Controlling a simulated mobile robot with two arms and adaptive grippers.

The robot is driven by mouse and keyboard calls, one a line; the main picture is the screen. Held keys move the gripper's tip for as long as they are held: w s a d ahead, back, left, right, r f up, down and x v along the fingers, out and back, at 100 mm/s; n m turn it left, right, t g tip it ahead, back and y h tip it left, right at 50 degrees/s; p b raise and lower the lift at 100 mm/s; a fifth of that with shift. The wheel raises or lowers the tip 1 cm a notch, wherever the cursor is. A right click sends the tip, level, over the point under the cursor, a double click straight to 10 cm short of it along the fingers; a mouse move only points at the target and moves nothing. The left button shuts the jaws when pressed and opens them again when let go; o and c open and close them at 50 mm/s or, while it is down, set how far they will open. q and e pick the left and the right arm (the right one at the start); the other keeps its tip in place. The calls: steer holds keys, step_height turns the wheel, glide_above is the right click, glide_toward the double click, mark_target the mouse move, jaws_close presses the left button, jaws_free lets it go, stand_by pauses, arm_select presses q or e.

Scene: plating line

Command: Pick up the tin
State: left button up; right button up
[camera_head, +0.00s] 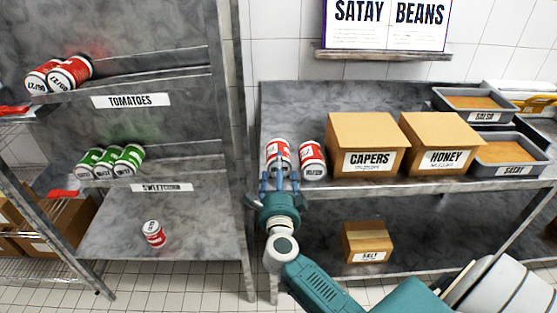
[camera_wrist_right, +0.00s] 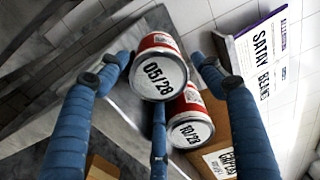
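Two red and white tins stand side by side on the steel counter in the head view. The left tin (camera_head: 279,150) has my right gripper (camera_head: 279,182) right in front of it; the right tin (camera_head: 312,160) is beside it. In the right wrist view, the left tin (camera_wrist_right: 163,75), lid marked 05/28, lies between the spread blue fingers of the gripper (camera_wrist_right: 165,70). Gaps show at both side fingers, so it is open. The other tin (camera_wrist_right: 189,120) is just beyond, near the right finger. My left gripper is not in view.
Capers box (camera_head: 365,130) and honey box (camera_head: 440,135) stand right of the tins. Trays (camera_head: 508,170) are at the far right. The left rack holds red tins (camera_head: 70,73), green tins (camera_head: 127,158) and one lower red tin (camera_head: 153,234). A salt box (camera_head: 366,235) sits below.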

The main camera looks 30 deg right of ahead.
steer(key=shift+x, duration=1.05)
steer(key=shift+f, duration=0.1)
steer(key=shift+s, duration=0.1)
steer(key=shift+c, duration=0.5)
steer(key=c, duration=1.2)
steer(key=shift+c, duration=0.2)
step_height(320, 180, up, 20)
steer(key=p, duration=0.4)
